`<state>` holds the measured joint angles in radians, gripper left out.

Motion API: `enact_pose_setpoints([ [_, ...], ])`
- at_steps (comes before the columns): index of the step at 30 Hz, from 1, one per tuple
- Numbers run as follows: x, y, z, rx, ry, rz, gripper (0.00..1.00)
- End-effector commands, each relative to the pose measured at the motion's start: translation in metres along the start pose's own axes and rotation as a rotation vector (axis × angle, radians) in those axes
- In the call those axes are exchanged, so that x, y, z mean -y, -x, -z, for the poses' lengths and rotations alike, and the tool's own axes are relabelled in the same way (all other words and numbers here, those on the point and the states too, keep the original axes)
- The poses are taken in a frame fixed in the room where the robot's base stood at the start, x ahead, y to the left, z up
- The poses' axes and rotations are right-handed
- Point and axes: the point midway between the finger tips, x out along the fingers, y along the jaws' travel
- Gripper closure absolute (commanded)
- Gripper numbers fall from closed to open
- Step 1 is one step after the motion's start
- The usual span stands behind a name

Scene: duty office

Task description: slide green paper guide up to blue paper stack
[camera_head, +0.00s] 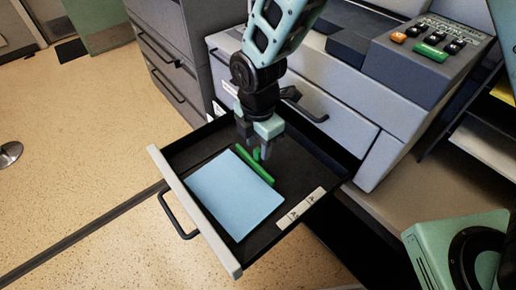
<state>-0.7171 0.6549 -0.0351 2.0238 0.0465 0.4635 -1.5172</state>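The blue paper stack (234,197) lies flat in the pulled-out paper drawer (191,209). The green paper guide (260,169) is a thin bar along the far edge of the stack, with a small upright tab near its middle. The bar looks very close to the stack; I cannot tell whether they touch. My gripper (258,147) points down into the drawer just above and behind the guide, at the tab. Its fingertips partly cover the tab, and I cannot see whether they are spread or closed on it.
The drawer's front wall and dark handle (174,218) face left. A white label (301,208) lies on the drawer's right side. The grey copier (300,90) stands behind, with a button panel (431,42) above. Open floor (80,140) is at left.

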Motion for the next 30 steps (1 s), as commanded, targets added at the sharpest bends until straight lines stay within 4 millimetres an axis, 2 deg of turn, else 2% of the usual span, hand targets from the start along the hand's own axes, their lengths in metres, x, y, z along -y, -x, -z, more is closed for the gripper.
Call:
enact_pose_setpoints([
  [3, 0.0, -0.015, 0.0, 0.0, 0.0, 0.002, 0.6],
  [6, 0.0, -0.022, 0.0, 0.0, 0.0, 0.001, 0.6],
  [16, 0.0, -0.026, 0.0, 0.0, 0.0, 0.0, 0.6],
  [17, 0.0, -0.026, 0.0, 0.0, 0.0, 0.0, 0.63],
  [21, 0.0, -0.026, 0.0, 0.0, 0.0, 0.0, 1.0],
  [26, 0.0, -0.026, 0.001, 0.0, 0.001, 0.0, 1.0],
  [30, 0.0, -0.025, 0.012, -0.001, 0.003, 0.0, 1.0],
])
